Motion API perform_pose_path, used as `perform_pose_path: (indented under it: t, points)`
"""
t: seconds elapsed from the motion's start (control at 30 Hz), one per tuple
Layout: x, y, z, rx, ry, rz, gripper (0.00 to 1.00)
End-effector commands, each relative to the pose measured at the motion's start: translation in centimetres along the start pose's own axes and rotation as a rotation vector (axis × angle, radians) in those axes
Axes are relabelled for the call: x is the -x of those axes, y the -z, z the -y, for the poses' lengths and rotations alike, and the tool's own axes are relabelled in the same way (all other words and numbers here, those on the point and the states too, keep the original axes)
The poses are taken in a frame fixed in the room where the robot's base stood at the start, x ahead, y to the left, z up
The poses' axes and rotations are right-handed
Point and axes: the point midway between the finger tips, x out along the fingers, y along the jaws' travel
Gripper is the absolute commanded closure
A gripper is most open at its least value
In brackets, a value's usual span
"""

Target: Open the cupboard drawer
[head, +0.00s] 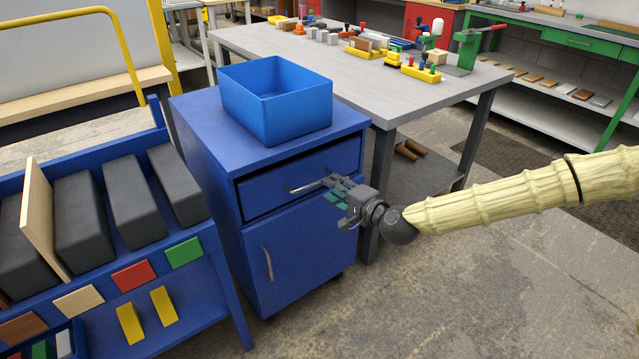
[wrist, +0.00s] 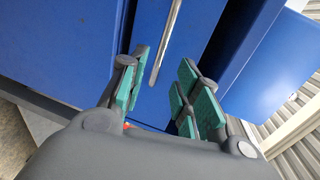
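The blue cupboard (head: 240,235) stands left of centre in the head view. Its drawer (head: 268,190) is at the top, with a thin dark gap above the front; I cannot tell whether it is fully closed. The drawer's metal bar handle (head: 304,187) also shows in the wrist view (wrist: 168,42). My gripper (head: 332,190) is at the right end of this handle. Its green-padded fingers (wrist: 164,70) are apart, and the handle's end lies between them in the picture. I cannot see contact.
A blue open box (head: 277,118) sits on the cupboard. A door with an upright handle (head: 267,263) is below the drawer. A blue rack (head: 205,235) with dark blocks stands close at left. A grey table (head: 400,112) is behind. The floor (head: 450,290) in front is clear.

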Motion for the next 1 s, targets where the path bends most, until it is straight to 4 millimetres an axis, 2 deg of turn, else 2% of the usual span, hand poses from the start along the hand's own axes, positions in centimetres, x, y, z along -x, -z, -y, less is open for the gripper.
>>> perform_pose_path:
  t: [0.2,0.4,0.6,0.87,0.9,1.0]
  points:
    - [-3.7,-0.2,-0.2,0.003,-0.001,0.002,0.68]
    - [-6.2,-0.3,-0.1,0.002,-0.001,0.004,0.68]
    - [-7.3,-0.4,-0.1,0.001,-0.002,0.005,0.68]
    - [-7.5,-0.4,-0.1,0.002,-0.001,0.005,0.68]
    - [-7.5,-0.4,-0.1,0.002,-0.001,0.005,0.70]
    - [-7.4,-0.4,-0.1,0.002,-0.001,0.005,0.88]
